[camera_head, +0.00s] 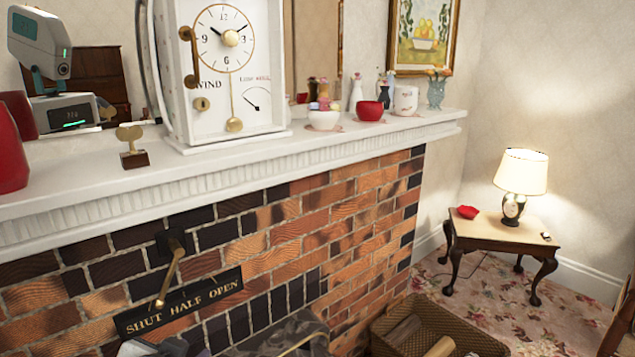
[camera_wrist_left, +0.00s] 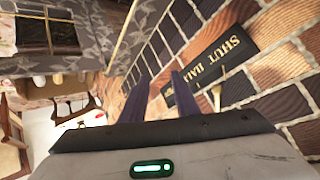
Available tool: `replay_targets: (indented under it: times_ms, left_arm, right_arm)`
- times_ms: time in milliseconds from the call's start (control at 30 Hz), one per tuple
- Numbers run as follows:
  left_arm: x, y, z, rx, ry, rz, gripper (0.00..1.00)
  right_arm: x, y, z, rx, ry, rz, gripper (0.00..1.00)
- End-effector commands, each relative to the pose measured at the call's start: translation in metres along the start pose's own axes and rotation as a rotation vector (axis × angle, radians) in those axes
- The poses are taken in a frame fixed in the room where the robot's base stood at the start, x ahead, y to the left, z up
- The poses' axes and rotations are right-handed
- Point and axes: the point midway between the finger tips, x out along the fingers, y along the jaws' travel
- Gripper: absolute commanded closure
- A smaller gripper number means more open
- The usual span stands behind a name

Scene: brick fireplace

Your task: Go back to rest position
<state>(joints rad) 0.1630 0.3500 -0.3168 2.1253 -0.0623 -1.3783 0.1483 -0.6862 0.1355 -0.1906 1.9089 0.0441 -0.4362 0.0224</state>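My left gripper (camera_head: 168,347) shows only in part at the bottom edge of the head view, below the sign. In the left wrist view its two dark fingers (camera_wrist_left: 161,92) stand apart with nothing held between them. The brass lever (camera_head: 170,272) hangs from a dark mount on the brick wall, its knob near the word SHUT on the black sign (camera_head: 190,303). In the left wrist view the sign (camera_wrist_left: 224,62) and the lever (camera_wrist_left: 217,93) lie to the right of the fingers, with the lever outside the gap. My right gripper is in neither view.
The white mantel (camera_head: 330,147) runs above the brick wall. It bears a white clock (camera_head: 218,90), a small key on a stand (camera_head: 134,158), a red bowl (camera_head: 369,110) and vases. A basket of logs (camera_head: 468,337) stands at bottom right. A side table (camera_head: 480,234) holds a lamp (camera_head: 520,175).

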Motion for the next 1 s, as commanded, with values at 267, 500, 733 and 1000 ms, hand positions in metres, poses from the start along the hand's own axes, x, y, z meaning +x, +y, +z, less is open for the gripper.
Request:
replay_targets:
  times_ms: [267, 500, 733, 1000]
  left_arm:
    - [0.018, 0.120, 0.175, -0.100, -0.053, 0.253, 0.72]
    - [-0.019, 0.169, 0.280, -0.210, -0.072, 0.319, 0.72]
    - [-0.034, 0.177, 0.305, -0.242, -0.071, 0.322, 0.72]
    - [-0.033, 0.177, 0.304, -0.241, -0.070, 0.322, 0.72]
  right_arm:
    - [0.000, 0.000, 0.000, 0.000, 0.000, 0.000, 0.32]
    - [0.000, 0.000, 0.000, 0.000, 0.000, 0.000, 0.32]
    - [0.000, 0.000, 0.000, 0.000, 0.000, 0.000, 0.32]
    - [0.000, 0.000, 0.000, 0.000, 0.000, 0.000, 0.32]
